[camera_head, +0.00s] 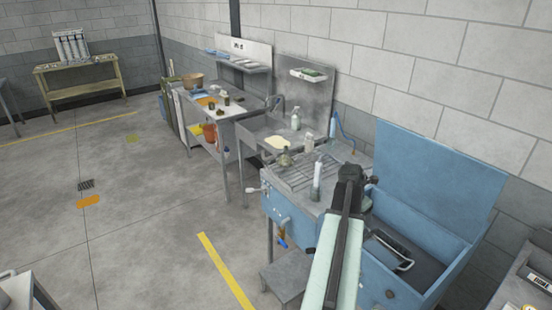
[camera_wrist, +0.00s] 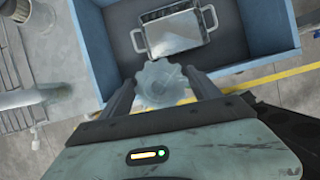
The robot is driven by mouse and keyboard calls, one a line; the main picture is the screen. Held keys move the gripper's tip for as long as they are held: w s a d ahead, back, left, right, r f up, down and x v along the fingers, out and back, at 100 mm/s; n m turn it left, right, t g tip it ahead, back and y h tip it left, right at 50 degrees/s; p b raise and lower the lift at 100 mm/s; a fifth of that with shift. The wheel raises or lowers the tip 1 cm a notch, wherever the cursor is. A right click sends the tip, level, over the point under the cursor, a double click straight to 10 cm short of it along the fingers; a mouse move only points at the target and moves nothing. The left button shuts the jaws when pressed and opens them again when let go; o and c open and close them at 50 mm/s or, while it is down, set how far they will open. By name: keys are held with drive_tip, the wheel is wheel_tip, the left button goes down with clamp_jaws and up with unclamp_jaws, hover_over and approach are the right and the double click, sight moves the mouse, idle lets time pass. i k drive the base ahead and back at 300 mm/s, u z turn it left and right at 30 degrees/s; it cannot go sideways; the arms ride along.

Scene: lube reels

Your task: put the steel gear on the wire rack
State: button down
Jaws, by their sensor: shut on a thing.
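The steel gear (camera_wrist: 163,82) is a grey toothed disc between the two fingers of my gripper (camera_wrist: 165,88) in the wrist view. My gripper is shut on it and holds it up over the front edge of the blue basin (camera_wrist: 92,52). In the head view my gripper (camera_head: 368,181) is at the end of my dark arm, right of the wire rack; the gear is hard to make out there. The wire rack (camera_head: 291,177) is a grid of thin bars on the worktop left of my arm. Its bars also show at the wrist view's left edge (camera_wrist: 13,88).
A pale bottle (camera_head: 316,185) stands at the rack's front right, near my arm. A handled metal tray (camera_wrist: 172,32) lies in the basin. The blue raised lid (camera_head: 435,185) stands behind it. The rack's middle looks clear.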

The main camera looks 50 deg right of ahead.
sight(301, 171)
drive_tip(key=z, duration=0.1)
drive_tip(key=i, duration=0.95)
drive_tip(key=z, duration=0.55)
